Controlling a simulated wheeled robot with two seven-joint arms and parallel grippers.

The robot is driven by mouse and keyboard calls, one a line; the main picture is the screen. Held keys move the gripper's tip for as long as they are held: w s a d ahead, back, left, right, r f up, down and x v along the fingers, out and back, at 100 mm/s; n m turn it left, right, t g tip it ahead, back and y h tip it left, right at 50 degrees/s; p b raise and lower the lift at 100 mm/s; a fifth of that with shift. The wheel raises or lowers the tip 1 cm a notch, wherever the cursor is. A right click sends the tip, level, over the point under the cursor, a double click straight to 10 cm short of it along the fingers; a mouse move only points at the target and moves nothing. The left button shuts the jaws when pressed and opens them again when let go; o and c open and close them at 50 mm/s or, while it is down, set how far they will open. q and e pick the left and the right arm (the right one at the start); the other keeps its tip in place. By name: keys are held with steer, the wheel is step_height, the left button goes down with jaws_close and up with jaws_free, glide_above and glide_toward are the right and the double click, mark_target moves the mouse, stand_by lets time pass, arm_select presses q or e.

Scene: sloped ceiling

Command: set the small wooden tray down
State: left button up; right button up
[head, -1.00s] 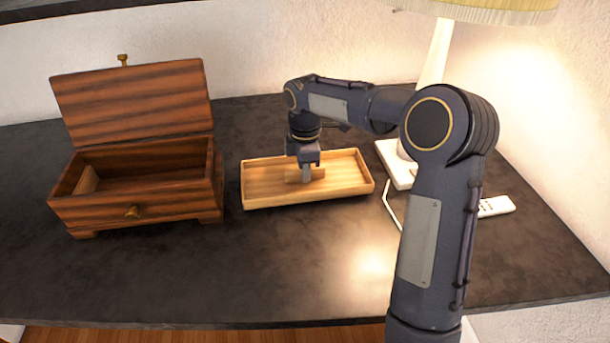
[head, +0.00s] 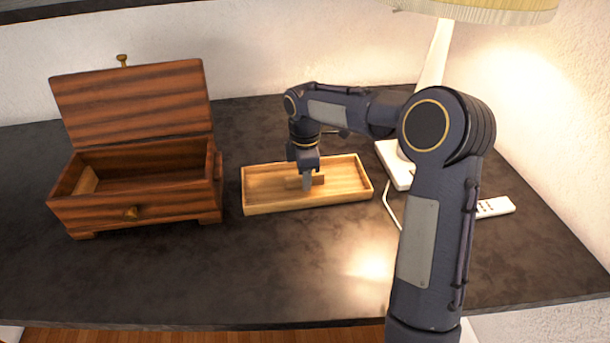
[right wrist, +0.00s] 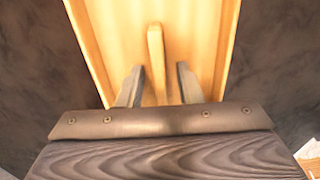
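The small wooden tray (head: 345,198) is shallow and light-coloured, with a short upright wooden grip piece (head: 319,180) in its middle. It looks level and appears to rest on the dark tabletop, right of the wooden chest. My right gripper (head: 307,187) points down into the tray at the grip piece. In the right wrist view the two fingers (right wrist: 160,66) stand on either side of the grip piece (right wrist: 156,60), with a gap showing on each side, so the gripper is open around it. My left gripper is not in view.
An open-lidded dark wooden chest (head: 160,206) stands left of the tray. A lamp (head: 435,62) with a white base stands behind my right arm, and a white remote (head: 495,206) lies at the right. The tabletop (head: 250,270) in front of the tray is clear.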

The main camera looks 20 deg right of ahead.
step_height(320, 180, up, 12)
steer(key=p, duration=0.2)
steer(key=s+r+m+t+y, duration=0.25)
steer(key=s+m, duration=0.45)
steer(key=s, duration=0.7)
steer(key=s+a+f+m+t, duration=0.1)
steer(key=s+a+f+m, duration=0.1)
steer(key=s+m, duration=0.3)
steer(key=s+a+f+m+t+y, duration=0.1)
steer(key=s+a+f+m+t, duration=0.1)
steer(key=s, duration=0.8)
step_height(320, 180, down, 3)
steer(key=a+m, duration=0.1)
steer(key=m, duration=0.1)
steer(key=shift+s+f+m, duration=0.15)
steer(key=shift+s+m, duration=0.2)
steer(key=shift+m, duration=0.05)
steer(key=shift+s, duration=0.1)
